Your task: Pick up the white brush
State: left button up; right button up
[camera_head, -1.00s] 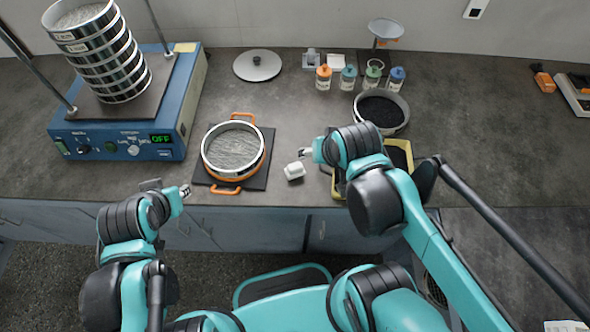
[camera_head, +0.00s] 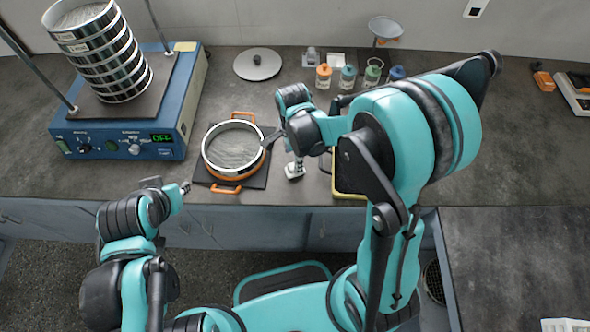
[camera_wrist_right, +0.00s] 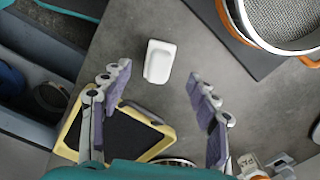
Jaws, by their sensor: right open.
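The white brush (camera_head: 293,171) lies on the dark bench, right of the sieve on the orange-handled stand. In the right wrist view the brush (camera_wrist_right: 159,60) is a small white block, just beyond and between the fingertips. My right gripper (camera_head: 281,150) is over the bench beside the brush; its spread fingers (camera_wrist_right: 157,77) are open and empty, pointing at the brush. Part of the brush is hidden in the head view by a finger. My left gripper (camera_head: 185,188) hangs near the bench's front edge at left; its jaws are too small to judge.
The sieve (camera_head: 234,148) stands close left of the brush. The yellow-rimmed tray (camera_head: 347,196) is right of it, mostly behind my right arm. A blue shaker (camera_head: 120,150) with stacked sieves is at left. Several small bottles (camera_head: 324,76) stand behind.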

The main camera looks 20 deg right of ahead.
aim_at(289, 170)
jog(key=f, duration=0.2)
jog(key=f+b, duration=0.2)
jog(key=f, duration=0.1)
jog(key=shift+d+f, duration=0.25)
jog(key=shift+f, duration=0.1)
jog(key=shift+r, duration=0.1)
jog(key=shift+c, duration=0.3)
jog(key=c, duration=1.3)
